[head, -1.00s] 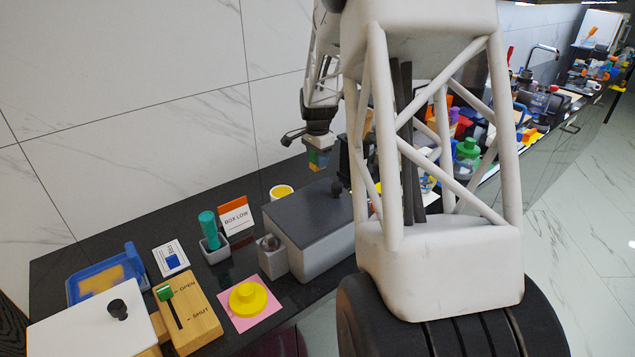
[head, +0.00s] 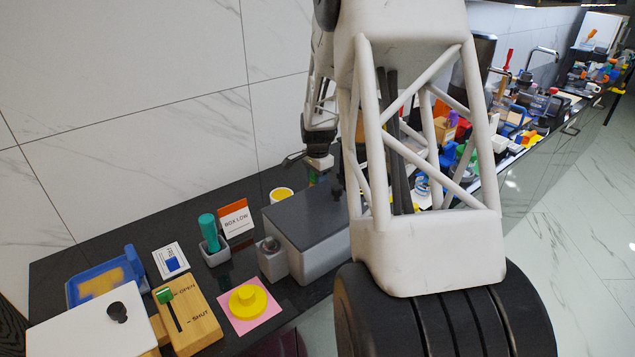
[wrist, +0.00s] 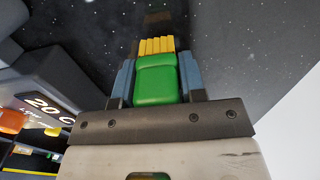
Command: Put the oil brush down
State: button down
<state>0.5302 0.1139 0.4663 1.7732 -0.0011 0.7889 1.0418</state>
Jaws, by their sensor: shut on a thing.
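My gripper (wrist: 155,63) is shut on the oil brush (wrist: 154,85) in the wrist view. The brush has a green body between the blue fingers and yellow bristles pointing away from the gripper, towards a dark speckled surface. I cannot tell whether the bristles touch that surface. In the head view my gripper (head: 319,163) is low over the counter, behind the grey box with a dark lid (head: 308,252). Only a little green shows below it there; the brush's lower end is hidden.
A yellow-topped round container (head: 282,195) stands left of my gripper, behind the grey box. Further left are a "BOX LOW" sign (head: 237,222) and a teal-topped holder (head: 209,233). Many items crowd the counter at right. In the wrist view, a dark unit (wrist: 55,85) is at left.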

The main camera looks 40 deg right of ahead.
jog(key=shift+f, duration=0.65)
jog(key=shift+f, duration=0.15)
jog(key=c, duration=0.7)
grip_release()
notch_tip(320, 180, up, 12)
jog(key=shift+r, duration=0.15)
dwell(0.3)
